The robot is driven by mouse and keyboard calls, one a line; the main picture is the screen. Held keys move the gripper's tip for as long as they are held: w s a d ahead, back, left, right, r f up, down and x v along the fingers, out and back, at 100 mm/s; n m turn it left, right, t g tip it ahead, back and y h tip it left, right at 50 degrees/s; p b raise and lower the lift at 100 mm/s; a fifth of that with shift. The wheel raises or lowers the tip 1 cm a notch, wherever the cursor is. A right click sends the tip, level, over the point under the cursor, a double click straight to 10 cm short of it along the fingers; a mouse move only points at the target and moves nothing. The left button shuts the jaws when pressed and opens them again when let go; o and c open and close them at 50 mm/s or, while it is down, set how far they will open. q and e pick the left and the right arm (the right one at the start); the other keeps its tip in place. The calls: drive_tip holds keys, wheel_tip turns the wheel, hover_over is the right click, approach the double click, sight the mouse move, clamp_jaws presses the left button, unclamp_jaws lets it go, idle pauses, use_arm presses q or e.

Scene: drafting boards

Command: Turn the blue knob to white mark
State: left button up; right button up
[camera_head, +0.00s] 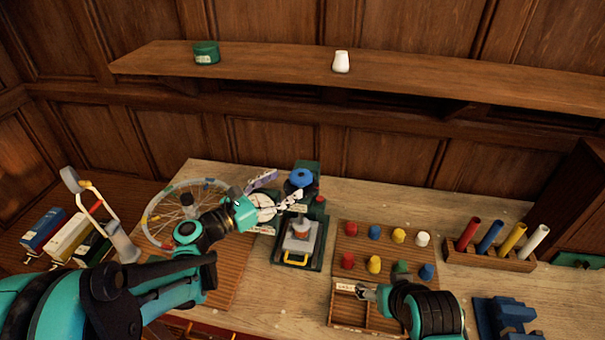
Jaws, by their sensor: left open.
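The blue knob (300,178) is a round blue piece on top of a dark green device near the back of the workbench. My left gripper (290,199) is open, with its fingertips just below and left of the knob in the picture. I cannot tell whether they touch it. A white mark beside the knob cannot be made out; the gripper covers part of that area. My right gripper (368,291) is at the lower right, over a wooden tray (337,312) and away from the knob. Its finger opening is too small to tell.
Below the knob, the device has a grey plate (299,238) and yellow handle (296,260). A spoked wheel (165,217) lies left. A board of coloured pegs (346,243) and a rack of coloured tubes (490,258) stand right. A shelf (270,65) runs above.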

sight(303, 174)
use_arm(q)
drive_tip(key=b+x, duration=0.1)
drive_tip(key=x, duration=0.6)
drive_tip(key=c, duration=1.2)
